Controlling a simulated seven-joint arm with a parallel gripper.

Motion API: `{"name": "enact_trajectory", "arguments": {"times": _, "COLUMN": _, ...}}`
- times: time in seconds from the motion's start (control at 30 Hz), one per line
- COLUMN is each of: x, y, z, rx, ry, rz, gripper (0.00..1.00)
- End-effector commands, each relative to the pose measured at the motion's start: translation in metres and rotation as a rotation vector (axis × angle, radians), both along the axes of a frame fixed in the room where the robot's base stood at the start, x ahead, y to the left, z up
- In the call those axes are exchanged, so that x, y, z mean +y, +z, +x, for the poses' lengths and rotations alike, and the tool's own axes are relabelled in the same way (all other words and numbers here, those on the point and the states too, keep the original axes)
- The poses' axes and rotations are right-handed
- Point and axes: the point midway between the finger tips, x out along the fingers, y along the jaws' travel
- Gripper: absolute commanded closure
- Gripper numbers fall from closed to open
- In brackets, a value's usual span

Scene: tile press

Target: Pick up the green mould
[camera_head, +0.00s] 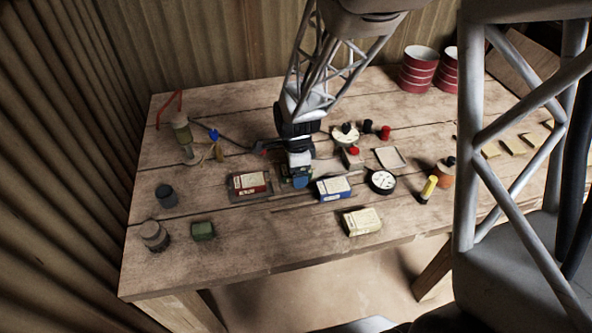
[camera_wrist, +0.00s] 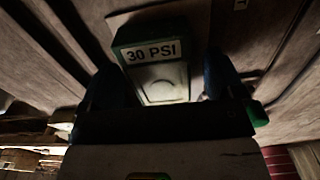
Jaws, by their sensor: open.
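The green mould (camera_wrist: 152,68) is a dark green block with a "30 PSI" label and a pale panel with a round mark. In the wrist view it lies between the two dark blue fingers of my gripper (camera_wrist: 165,82). My gripper (camera_head: 297,182) is open and low over the table, between a red-and-cream box and a blue-and-white box. In the head view my gripper hides the mould there. I cannot tell whether either finger touches it. A separate small green block (camera_head: 203,231) lies at the table's front left.
The red-and-cream box (camera_head: 250,183) sits close left of my gripper, the blue-and-white box (camera_head: 333,189) close right. A cream box (camera_head: 362,222) lies in front right. A black-rimmed round dial (camera_head: 382,182) is further right. Red striped cans (camera_head: 418,70) stand at the back.

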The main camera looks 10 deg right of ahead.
Motion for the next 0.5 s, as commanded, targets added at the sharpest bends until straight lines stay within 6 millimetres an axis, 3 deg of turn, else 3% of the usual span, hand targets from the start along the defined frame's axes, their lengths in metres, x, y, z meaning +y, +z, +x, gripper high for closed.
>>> {"name": "enact_trajectory", "arguments": {"times": 0.5, "x": 0.0, "y": 0.0005, "z": 0.0001, "rx": 0.0, "ry": 0.0, "rz": 0.0, "gripper": 0.16}}
